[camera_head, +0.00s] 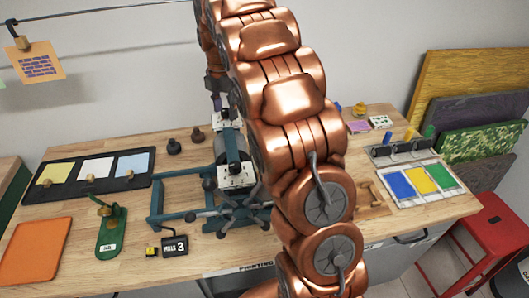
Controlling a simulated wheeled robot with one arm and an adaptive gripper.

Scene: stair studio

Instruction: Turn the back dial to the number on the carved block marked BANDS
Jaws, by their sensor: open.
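A teal press (190,190) with a grey roller and spoked handwheel stands mid-table. It has a white dial plate at its front (236,177) and another at its back (222,115); their numbers are too small to read. My gripper (217,102) is a small dark shape beside the back dial, partly hidden by my copper arm; the fingertips are not clear, and contact cannot be told. A black carved block (175,246) at the front shows a 3 and a word that looks like MILLS. No block reading BANDS can be made out.
A black tray with colored cards (70,197), a green stamp stand (111,232) and an orange pad (36,250) lie left. Ink pads (421,181) lie right, beyond my arm. A red stool (497,228) stands beside the table.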

